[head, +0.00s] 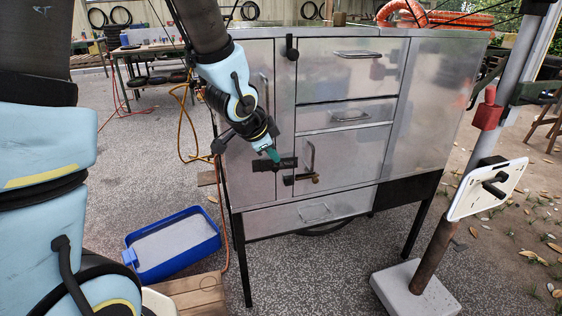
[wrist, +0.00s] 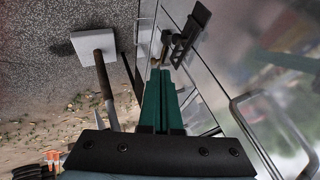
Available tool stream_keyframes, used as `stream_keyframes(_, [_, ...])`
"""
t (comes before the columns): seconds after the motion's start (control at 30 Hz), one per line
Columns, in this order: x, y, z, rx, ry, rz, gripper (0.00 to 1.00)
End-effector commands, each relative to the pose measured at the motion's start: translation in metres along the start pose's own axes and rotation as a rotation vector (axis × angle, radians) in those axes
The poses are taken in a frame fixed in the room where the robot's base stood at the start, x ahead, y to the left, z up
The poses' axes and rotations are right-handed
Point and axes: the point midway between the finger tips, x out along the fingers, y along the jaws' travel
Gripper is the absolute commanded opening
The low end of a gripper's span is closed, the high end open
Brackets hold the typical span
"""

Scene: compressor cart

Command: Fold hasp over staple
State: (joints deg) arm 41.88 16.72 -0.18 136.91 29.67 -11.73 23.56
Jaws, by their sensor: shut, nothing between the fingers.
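My gripper (head: 272,156) has green fingers, shut with nothing between them, in front of the cart's left door. A black hasp plate (head: 289,163) lies just right of the fingertips, near the door seam. Below it a dark fitting (head: 290,180) runs right to a brass-coloured piece (head: 315,179); I cannot tell which part is the staple. In the wrist view the shut fingers (wrist: 163,95) point up the picture toward a black metal fitting (wrist: 187,40) standing out from the steel face, with a brass-coloured piece (wrist: 165,38) beside it. Contact with the fingertips cannot be told.
The steel cart (head: 420,100) has drawers and upright door handles, one (head: 310,155) close to the hasp. A blue tub (head: 175,245) stands on the ground at left. A pole on a pale base (head: 415,290) stands at right. Gravel in front is mostly clear.

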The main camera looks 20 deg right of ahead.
Motion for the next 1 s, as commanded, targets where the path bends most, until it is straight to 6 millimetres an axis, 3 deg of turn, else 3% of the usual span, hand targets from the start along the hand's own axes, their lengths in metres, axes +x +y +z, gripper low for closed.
stream_keyframes(0.53, [0.095, 0.000, 0.000, 0.002, -0.002, 0.002, 0.00])
stream_keyframes(0.6, [0.096, -0.016, -0.001, -0.002, -0.001, -0.002, 0.00])
stream_keyframes(0.73, [0.104, -0.029, -0.001, -0.001, -0.001, -0.001, 0.00])
stream_keyframes(1.0, [0.111, -0.036, 0.000, 0.001, 0.000, 0.000, 0.00])
